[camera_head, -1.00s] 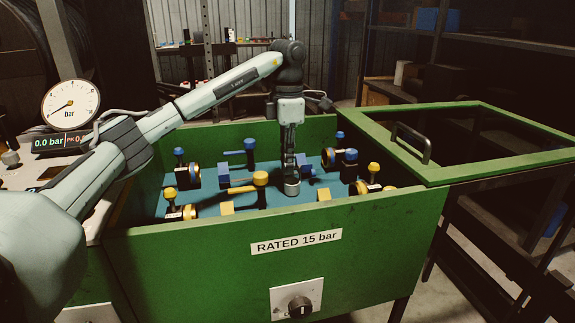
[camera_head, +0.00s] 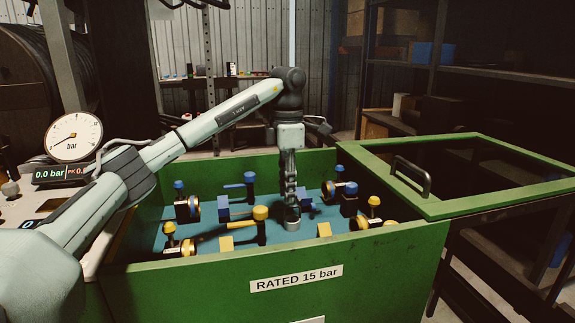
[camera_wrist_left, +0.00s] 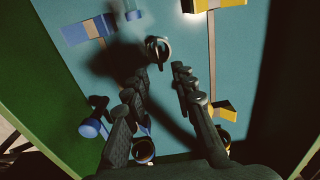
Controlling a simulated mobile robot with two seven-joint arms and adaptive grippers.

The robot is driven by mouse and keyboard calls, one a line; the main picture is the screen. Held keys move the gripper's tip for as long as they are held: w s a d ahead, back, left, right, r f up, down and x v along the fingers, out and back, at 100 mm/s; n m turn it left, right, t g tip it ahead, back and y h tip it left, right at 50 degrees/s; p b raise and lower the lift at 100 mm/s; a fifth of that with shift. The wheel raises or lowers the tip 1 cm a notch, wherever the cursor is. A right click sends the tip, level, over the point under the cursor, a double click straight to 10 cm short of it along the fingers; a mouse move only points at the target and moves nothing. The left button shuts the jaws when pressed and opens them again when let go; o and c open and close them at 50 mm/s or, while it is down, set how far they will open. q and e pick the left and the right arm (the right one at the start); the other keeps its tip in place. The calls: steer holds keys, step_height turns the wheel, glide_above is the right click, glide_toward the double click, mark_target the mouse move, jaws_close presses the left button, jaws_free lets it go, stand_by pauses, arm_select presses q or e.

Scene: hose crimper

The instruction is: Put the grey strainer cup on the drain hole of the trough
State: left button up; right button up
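My left gripper (camera_head: 291,198) points straight down into the green trough (camera_head: 420,233), near the middle of its blue floor. In the left wrist view the gripper's two fingers (camera_wrist_left: 157,72) are apart. The small round grey strainer cup (camera_head: 292,220) is right below the fingertips in the head view. In the left wrist view the cup (camera_wrist_left: 158,49) lies just beyond the fingertips, with clear gaps to both sides. No drain hole shows; I cannot tell whether it is under the cup. My right gripper is out of view.
Several blue and yellow valve fittings (camera_head: 260,214) stand on the trough floor around the gripper. The green framed lid (camera_head: 475,206) with a dark handle is at the right. A round pressure gauge (camera_head: 74,137) stands at the left.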

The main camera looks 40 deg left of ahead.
arm_select(q)
step_height(320, 180, up, 9)
stand_by(0.3)
